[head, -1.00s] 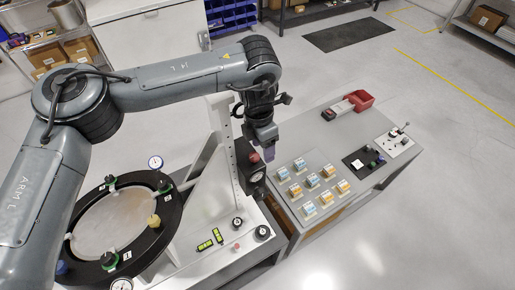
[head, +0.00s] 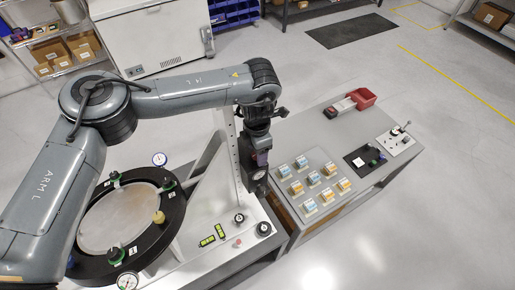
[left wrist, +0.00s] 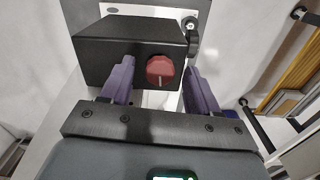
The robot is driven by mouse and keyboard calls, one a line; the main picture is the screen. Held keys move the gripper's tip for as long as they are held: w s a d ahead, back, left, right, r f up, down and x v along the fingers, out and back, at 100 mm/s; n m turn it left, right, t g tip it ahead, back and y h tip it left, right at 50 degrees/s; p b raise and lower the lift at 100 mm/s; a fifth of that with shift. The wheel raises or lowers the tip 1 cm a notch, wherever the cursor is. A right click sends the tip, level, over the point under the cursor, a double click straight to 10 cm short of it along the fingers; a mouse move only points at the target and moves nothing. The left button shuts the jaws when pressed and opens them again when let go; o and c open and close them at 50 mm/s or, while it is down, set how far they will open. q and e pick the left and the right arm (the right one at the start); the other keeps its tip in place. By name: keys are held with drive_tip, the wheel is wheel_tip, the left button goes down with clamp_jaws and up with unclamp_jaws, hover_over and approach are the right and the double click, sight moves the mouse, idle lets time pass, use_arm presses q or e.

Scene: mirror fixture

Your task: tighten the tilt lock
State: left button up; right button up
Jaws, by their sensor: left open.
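A red knob (left wrist: 160,71) with a pale mark sits on the face of a black box (left wrist: 125,38) in the left wrist view; I take it to be the tilt lock. The black box also shows in the head view (head: 256,181), on the upright beside the mirror fixture. My left gripper (head: 262,160) is at this box, partly covering it, and the knob is hidden there. In the left wrist view the purple fingers of my left gripper (left wrist: 158,82) are open, one on each side of the knob, with a gap on both sides. My right gripper is not in view.
The round mirror (head: 119,222) lies in a black ring with several coloured knobs and dial gauges. Black knobs and green-yellow level vials (head: 213,235) are on the white base. A grey bench (head: 300,140) to the right carries several small boxes (head: 314,179) and a red bin (head: 362,97).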

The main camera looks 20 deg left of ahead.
use_arm(q)
drive_tip(key=shift+c, duration=0.2)
drive_tip(key=c, duration=1)
drive_tip(key=m, duration=0.4)
drive_tip(key=shift+m, duration=0.4)
drive_tip(key=m, duration=0.4)
drive_tip(key=shift+s, duration=0.1)
drive_tip(key=m, duration=0.6)
drive_tip(key=shift+d+b, duration=0.1)
drive_tip(key=shift+b, duration=0.2)
drive_tip(key=m, duration=0.4)
drive_tip(key=shift+s, duration=0.1)
